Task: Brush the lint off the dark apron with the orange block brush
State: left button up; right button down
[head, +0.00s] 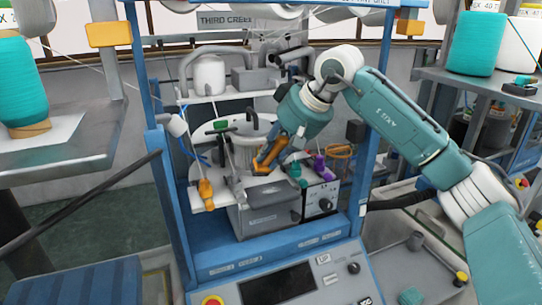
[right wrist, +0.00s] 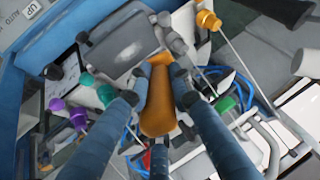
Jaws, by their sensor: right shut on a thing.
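My right gripper (head: 262,166) reaches over the middle of the knitting machine. My left gripper is not in view.
The blue machine frame (head: 175,215) surrounds my right gripper closely. A grey box (head: 262,219), an orange-yellow knob (head: 206,189) and a purple knob (head: 319,165) are near it. Teal yarn cones stand on tables at left (head: 20,85) and right (head: 476,42).

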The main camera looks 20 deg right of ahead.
jog(key=shift+r, duration=0.1)
jog(key=shift+r, duration=1.4)
jog(key=shift+w+d+x, duration=0.1)
jog(key=shift+w+x, duration=0.05)
jog(key=shift+x, duration=0.55)
jog(key=shift+w+d+x, duration=0.1)
jog(key=shift+x, duration=0.55)
jog(key=shift+s+r, duration=0.1)
